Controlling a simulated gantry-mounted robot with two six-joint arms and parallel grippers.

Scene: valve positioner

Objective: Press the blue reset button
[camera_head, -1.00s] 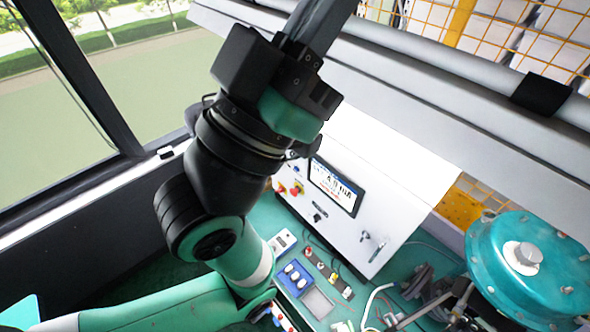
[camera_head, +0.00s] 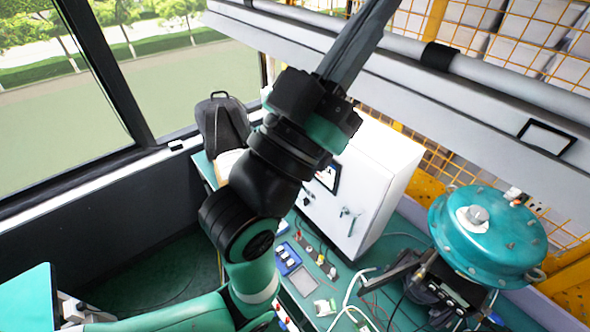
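My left arm crosses the middle of the view and ends in my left gripper (camera_head: 360,45), a long dark shape pointing to the top edge. It is seen from behind, and I cannot tell whether its fingers are apart. It is not seen touching anything. The white control cabinet (camera_head: 372,185) stands behind the arm, which hides the left part of its front. A sliver of its display (camera_head: 328,175) shows. I cannot pick out the blue reset button. My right gripper is not in view.
A blue box with white round tops (camera_head: 287,258) lies on the green workbench (camera_head: 395,250). A teal round valve actuator (camera_head: 485,235) stands at right among cables. A grey overhead beam (camera_head: 440,90) crosses above. A dark backpack (camera_head: 222,125) is by the window.

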